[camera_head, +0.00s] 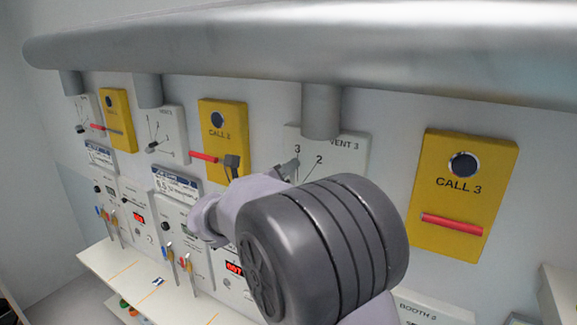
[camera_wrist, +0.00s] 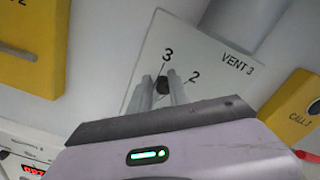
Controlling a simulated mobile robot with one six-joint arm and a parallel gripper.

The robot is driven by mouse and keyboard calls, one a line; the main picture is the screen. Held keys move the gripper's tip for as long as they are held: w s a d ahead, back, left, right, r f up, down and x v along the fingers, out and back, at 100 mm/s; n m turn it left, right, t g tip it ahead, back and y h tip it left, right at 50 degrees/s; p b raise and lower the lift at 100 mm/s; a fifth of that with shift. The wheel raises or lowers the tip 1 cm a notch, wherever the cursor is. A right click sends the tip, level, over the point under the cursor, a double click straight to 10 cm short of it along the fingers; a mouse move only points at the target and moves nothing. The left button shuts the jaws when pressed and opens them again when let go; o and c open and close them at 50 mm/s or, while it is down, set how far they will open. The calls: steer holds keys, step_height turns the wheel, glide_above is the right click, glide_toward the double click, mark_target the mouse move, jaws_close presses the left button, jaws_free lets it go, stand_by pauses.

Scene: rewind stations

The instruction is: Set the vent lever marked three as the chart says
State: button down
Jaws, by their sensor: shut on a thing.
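The VENT 3 plate (camera_head: 355,160) is a pale panel on the wall, with the marks 3 and 2 showing; its lower part is hidden behind my arm. In the wrist view the plate (camera_wrist: 215,62) fills the upper middle. My gripper (camera_wrist: 162,93) is shut on the vent 3 lever, whose dark knob (camera_wrist: 162,84) shows between the fingers, just below the mark 3. I cannot tell exactly which mark the lever points to. In the head view my gripper (camera_head: 289,168) reaches the plate's left side. No chart entry for vent 3 is readable.
The yellow CALL 3 box (camera_head: 480,170) with a red bar is right of the plate; CALL 2 (camera_head: 222,118) is left. A large grey duct (camera_head: 300,50) runs above. Left stand the VENT 2 plate (camera_head: 168,125), a blue-headed card (camera_head: 176,186) and control panels above a pale shelf (camera_head: 110,272).

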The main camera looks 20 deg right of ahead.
steer(key=shift+f, duration=0.35)
steer(key=c, duration=1.4)
jaws_free()
steer(key=shift+o, duration=0.2)
steer(key=shift+r, duration=0.1)
